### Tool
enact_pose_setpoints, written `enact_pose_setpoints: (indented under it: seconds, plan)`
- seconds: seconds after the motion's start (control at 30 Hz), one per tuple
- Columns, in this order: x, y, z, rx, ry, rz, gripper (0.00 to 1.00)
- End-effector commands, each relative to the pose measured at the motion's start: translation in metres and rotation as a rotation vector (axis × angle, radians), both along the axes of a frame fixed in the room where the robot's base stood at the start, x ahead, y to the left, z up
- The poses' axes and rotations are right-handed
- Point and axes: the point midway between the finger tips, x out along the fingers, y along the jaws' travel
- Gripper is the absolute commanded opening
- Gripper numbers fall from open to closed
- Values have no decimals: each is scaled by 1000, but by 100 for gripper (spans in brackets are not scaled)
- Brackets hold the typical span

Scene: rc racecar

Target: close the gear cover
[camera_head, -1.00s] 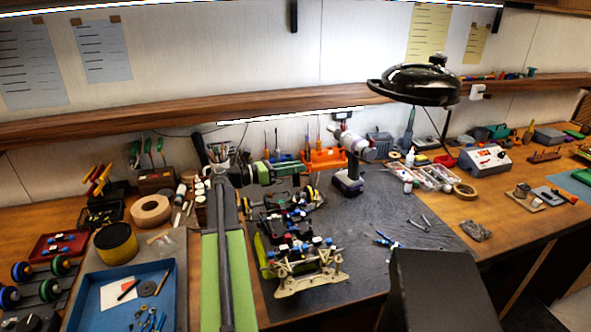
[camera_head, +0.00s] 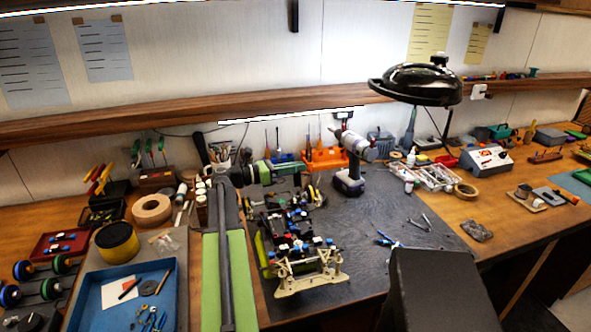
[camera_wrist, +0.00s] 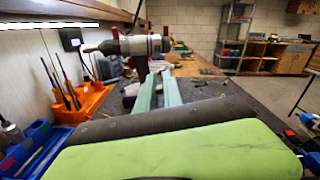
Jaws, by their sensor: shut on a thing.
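The racecar (camera_head: 292,235) stands on the dark mat, its cream front end toward me and yellow-rimmed wheels at its far end. Its middle shows black and blue parts. I cannot clearly make out the gear cover among them. My gripper (camera_head: 290,167) reaches in from the left, above the far end of the car. In the wrist view my gripper (camera_wrist: 160,82) shows as two teal fingers set close, with a narrow gap. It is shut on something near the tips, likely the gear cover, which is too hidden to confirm.
A drill (camera_head: 348,160) stands just beyond the car to the right. An orange tool holder (camera_head: 327,157) with screwdrivers is behind. A black lamp (camera_head: 415,85) hangs over the right. A blue tray (camera_head: 118,300) lies at the left. The mat right of the car is mostly clear.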

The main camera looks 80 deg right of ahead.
Motion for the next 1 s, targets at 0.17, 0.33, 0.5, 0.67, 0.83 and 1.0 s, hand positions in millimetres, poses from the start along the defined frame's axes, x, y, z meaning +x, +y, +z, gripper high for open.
enact_pose_setpoints:
  seconds: [0.17, 0.33, 0.5, 0.67, 0.83, 1.0]
  plan:
    - [-3, 5, 3, -87, -39, 2, 0]
    - [-7, 14, 4, -212, -96, 2, 0]
    - [-11, 23, 3, -345, -159, 3, 0]
    - [-15, 31, 2, -460, -212, 3, 0]
    - [-18, 37, 0, -560, -260, 3, 0]
    - [-19, 41, -2, -628, -291, 3, 0]
